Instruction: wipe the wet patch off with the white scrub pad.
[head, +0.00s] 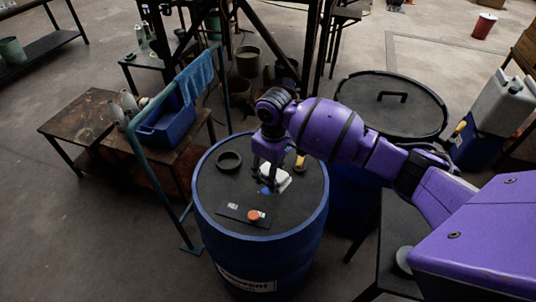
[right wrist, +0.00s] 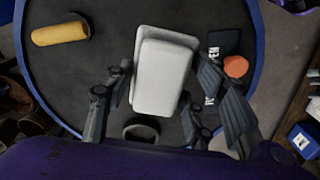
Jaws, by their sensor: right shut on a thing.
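The white scrub pad (head: 276,179) is a pale block over the dark top of a blue drum (head: 205,196). In the right wrist view the pad (right wrist: 163,75) lies between the fingers, with a wider white layer under it. My right gripper (head: 268,178) is shut on the pad, pointing down; its fingers (right wrist: 162,88) flank the pad in the right wrist view. I cannot tell if the pad touches the drum top. I cannot make out the wet patch; the pad and gripper cover part of the top. My left gripper is not in view.
On the drum top are a black ring (head: 229,161), a dark plate (head: 232,210) with an orange disc (head: 253,215), and a yellow piece (right wrist: 60,34). A teal rail (head: 160,170) stands left of the drum. A lidded drum (head: 391,103) stands behind right.

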